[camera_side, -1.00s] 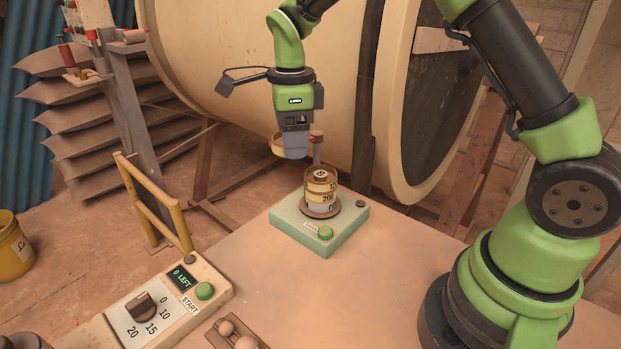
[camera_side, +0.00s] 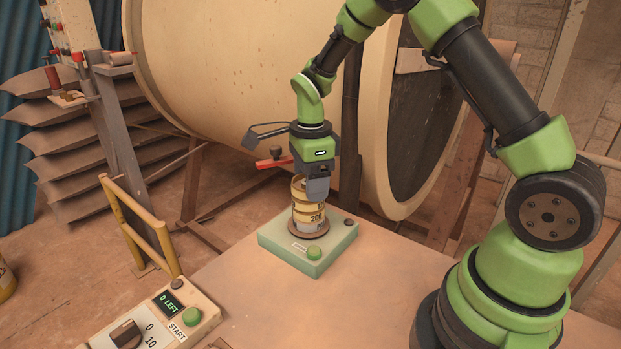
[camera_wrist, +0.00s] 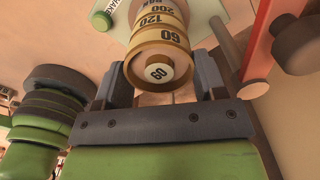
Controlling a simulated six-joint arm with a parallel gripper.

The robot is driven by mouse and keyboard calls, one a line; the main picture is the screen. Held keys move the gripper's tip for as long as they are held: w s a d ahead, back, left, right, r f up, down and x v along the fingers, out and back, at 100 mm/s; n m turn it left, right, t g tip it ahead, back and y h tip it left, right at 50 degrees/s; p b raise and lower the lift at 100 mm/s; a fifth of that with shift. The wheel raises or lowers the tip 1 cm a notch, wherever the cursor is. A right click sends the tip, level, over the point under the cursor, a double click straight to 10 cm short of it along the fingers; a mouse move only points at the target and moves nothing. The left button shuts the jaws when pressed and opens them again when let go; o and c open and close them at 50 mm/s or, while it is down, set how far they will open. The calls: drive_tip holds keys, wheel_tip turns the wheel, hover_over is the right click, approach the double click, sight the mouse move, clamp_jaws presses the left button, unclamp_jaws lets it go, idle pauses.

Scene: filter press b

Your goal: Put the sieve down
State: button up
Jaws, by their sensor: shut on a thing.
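The sieve (camera_wrist: 150,45), a brass ring marked 60 with a round knob also marked 60, is between the jaws of my gripper (camera_wrist: 163,68) in the wrist view. It lines up with the stack (camera_wrist: 155,14) of rings marked 120, 200 and PAN. In the side view my gripper (camera_side: 316,188) points down at the top right of the stack (camera_side: 309,219), which stands upright on the pale green shaker base (camera_side: 330,247). My gripper is shut on the sieve. The far finger and exact seating of the sieve are partly hidden.
A red bar (camera_side: 273,162) with a dark knob stands behind the stack; this red bar (camera_wrist: 262,38) is close to the right finger in the wrist view. A control box (camera_side: 160,320) reading 0 LEFT is at front left. The table (camera_side: 390,285) right of the base is clear.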

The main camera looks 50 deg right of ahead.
drive_tip(key=o, duration=1)
drive_tip(key=shift+f, duration=0.15)
drive_tip(key=s+a+r+n+t, duration=0.1)
drive_tip(key=s+r+n, duration=0.15)
drive_tip(key=r, duration=0.65)
drive_tip(key=s+a+r+n+t, duration=0.1)
drive_tip(key=s+a+r+n, duration=0.15)
drive_tip(key=r, duration=0.55)
drive_tip(key=s+a+n+t, duration=0.1)
drive_tip(key=s+n, duration=0.3)
drive_tip(key=n, duration=0.1)
drive_tip(key=s+a+r+n+t+y, duration=0.1)
drive_tip(key=s+n+t, duration=0.1)
drive_tip(key=s+n, duration=0.3)
drive_tip(key=s+a+r+n+t+y, duration=0.1)
drive_tip(key=s+a+n+t, duration=0.1)
drive_tip(key=s+n, duration=0.3)
drive_tip(key=shift+n, duration=0.4)
